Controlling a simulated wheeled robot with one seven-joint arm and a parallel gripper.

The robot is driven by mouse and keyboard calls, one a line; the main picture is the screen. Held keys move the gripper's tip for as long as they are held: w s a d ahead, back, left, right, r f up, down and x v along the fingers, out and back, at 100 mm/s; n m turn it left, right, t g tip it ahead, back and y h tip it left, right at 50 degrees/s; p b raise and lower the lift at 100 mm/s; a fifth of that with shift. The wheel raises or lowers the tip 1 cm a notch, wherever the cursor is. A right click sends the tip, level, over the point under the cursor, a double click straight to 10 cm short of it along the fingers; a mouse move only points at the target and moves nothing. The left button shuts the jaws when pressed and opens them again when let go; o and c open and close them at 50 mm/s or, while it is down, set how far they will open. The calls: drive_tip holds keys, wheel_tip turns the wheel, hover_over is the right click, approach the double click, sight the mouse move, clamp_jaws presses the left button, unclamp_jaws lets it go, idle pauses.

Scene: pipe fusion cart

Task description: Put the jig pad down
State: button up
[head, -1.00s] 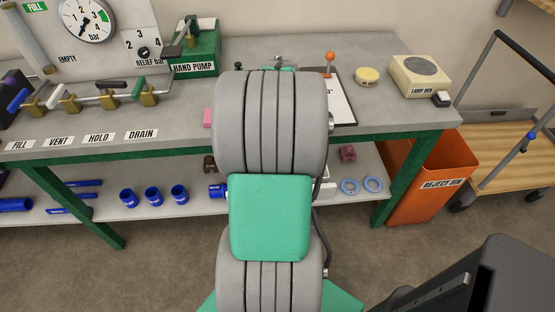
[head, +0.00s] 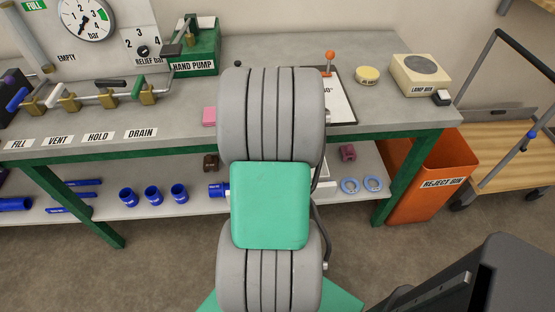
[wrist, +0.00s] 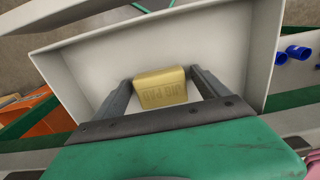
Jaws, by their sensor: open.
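The jig pad (wrist: 160,87) is a yellow block with its name on its face. In the wrist view it sits inside a white, straight-walled tray (wrist: 240,50). My gripper (wrist: 160,80) is open, with one finger on each side of the pad near its ends. I cannot tell whether either finger touches it or how firmly the pad rests on the tray floor. In the head view my own arm hides the gripper and the pad. Only a white edge of what looks like the tray (head: 327,186) shows beside my arm on the lower shelf.
Blue fittings (head: 153,195) and light-blue rings (head: 361,185) lie on the lower shelf. The bench top (head: 250,50) is above it, with a pink block (head: 209,116), a lamp box (head: 420,74) and a green hand pump (head: 195,50). An orange reject bin (head: 425,185) stands at the right.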

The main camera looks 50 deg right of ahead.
wheel_tip(320, 180, up, 12)
drive_tip(key=w+a+r+n+t, duration=0.15)
drive_tip(key=w+a, duration=0.25)
drive_tip(key=a, duration=0.4)
drive_tip(key=w+a+n, duration=0.3)
drive_tip(key=w+a, duration=0.1)
drive_tip(key=a, duration=0.3)
drive_tip(key=s+a+f+n+t, duration=0.1)
drive_tip(key=a+n, duration=0.4)
drive_tip(key=a, duration=1.2)
drive_tip(key=shift+s+a+f, duration=0.2)
drive_tip(key=shift+s+f, duration=0.25)
drive_tip(key=shift+f, duration=0.05)
drive_tip(key=shift+n+t, duration=0.25)
